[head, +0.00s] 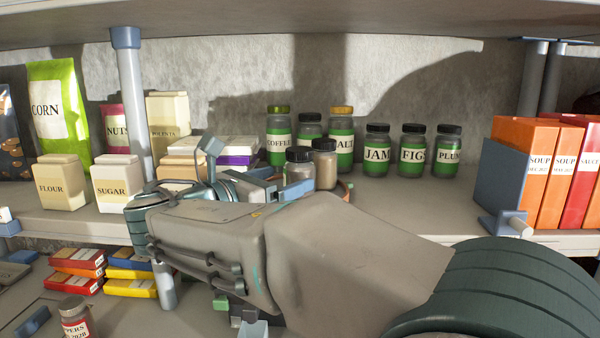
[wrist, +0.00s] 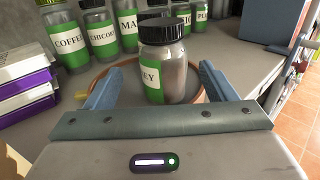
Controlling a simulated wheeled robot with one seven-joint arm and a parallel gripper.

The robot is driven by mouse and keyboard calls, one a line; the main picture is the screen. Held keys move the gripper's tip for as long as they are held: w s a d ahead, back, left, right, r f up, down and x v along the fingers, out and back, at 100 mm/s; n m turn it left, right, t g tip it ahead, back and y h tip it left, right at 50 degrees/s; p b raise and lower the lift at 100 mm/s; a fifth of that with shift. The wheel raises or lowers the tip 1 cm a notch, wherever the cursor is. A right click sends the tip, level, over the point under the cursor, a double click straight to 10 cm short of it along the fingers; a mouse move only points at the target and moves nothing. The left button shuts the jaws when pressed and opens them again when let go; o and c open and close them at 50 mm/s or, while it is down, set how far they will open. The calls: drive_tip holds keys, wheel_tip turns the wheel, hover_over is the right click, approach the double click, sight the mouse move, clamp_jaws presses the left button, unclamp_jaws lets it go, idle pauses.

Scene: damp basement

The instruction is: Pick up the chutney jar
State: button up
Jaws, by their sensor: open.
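In the wrist view a dark-lidded glass jar (wrist: 165,62) with brown contents stands upright between the fingers of my gripper (wrist: 158,82). Its green-and-white label shows only the end, "EY", which fits chutney, but the rest of the word is turned away. My gripper is open, with one finger on each side of the jar and gaps to both. In the head view a brown-filled jar (head: 325,168) stands just beyond my gripper, its lower part hidden. It looks like the same jar. A clear-looking dark-lidded jar (head: 299,166) is close to its left.
A terracotta-coloured round rim (head: 349,186) shows around the jar's base. Behind stand jars of coffee (head: 279,147), malt (head: 342,150), jam (head: 376,153), figs (head: 412,155) and plum (head: 447,153). Boxes (head: 235,150) are at left, a blue bookend (head: 503,177) at right. The right-front shelf is clear.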

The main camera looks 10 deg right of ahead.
sight(307, 169)
drive_tip(key=x, duration=0.2)
drive_tip(key=p+x, duration=0.1)
drive_tip(key=x, duration=0.3)
drive_tip(key=shift+s+d+r+p, duration=0.15)
drive_tip(key=shift+s+r+p, duration=0.15)
drive_tip(key=shift+p, duration=0.1)
drive_tip(key=shift+w+d, duration=0.25)
drive_tip(key=shift+f, duration=0.1)
drive_tip(key=c, duration=1.3)
